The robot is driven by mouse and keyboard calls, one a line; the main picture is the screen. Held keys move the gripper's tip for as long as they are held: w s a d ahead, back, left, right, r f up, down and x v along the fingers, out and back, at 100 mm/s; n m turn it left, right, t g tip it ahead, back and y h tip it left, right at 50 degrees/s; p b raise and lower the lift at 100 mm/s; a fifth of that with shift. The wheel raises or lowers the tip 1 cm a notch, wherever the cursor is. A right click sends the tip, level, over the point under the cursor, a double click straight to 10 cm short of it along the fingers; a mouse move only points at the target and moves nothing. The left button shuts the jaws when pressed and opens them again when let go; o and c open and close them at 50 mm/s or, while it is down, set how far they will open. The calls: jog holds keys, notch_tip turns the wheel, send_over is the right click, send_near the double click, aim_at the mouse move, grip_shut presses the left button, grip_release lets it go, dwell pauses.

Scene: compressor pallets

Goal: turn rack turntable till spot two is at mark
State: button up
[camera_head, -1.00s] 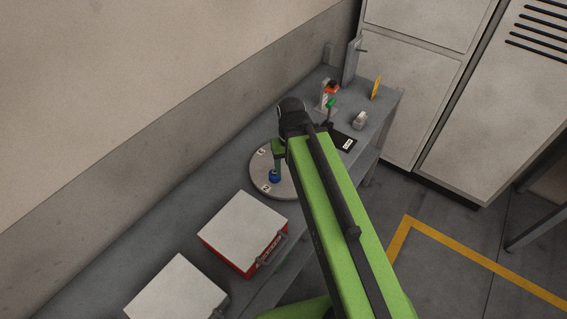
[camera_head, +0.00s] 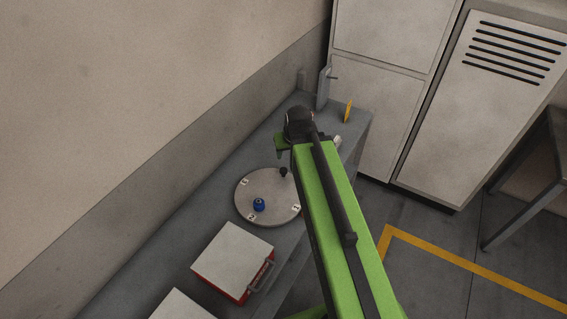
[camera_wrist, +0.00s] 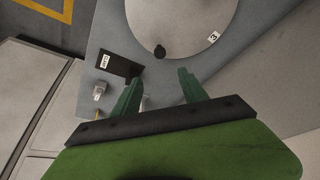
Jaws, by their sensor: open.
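The rack turntable (camera_head: 236,199) is a round grey disc on the bench. Its number labels 3 (camera_head: 244,182), 2 (camera_head: 252,217) and 1 (camera_head: 296,208) sit around the rim. A blue round part (camera_head: 259,204) stands on the disc near label 2. A small black knob (camera_head: 283,172) is at the far edge. In the wrist view, the turntable (camera_wrist: 180,20), label 3 (camera_wrist: 213,36) and the knob (camera_wrist: 159,52) show beyond my fingertips. My gripper (camera_wrist: 160,77) is open and empty, its fingers apart from the knob. My arm hides part of the disc's right side.
A red case with a white lid (camera_head: 232,252) stands in front of the turntable, with another white lid (camera_head: 180,306) nearer. A black plate with a white label (camera_wrist: 118,64) and a small pale part (camera_wrist: 100,90) lie beside the disc. A yellow plate (camera_head: 348,111) stands at the bench's far end.

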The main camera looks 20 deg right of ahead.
aim_at(283, 170)
jog(key=b+x, duration=1.6)
jog(key=x, duration=0.2)
jog(key=shift+s, duration=0.2)
jog(key=shift+r, duration=0.1)
grip_shut()
jog(key=shift+a, duration=0.1)
dwell(0.4)
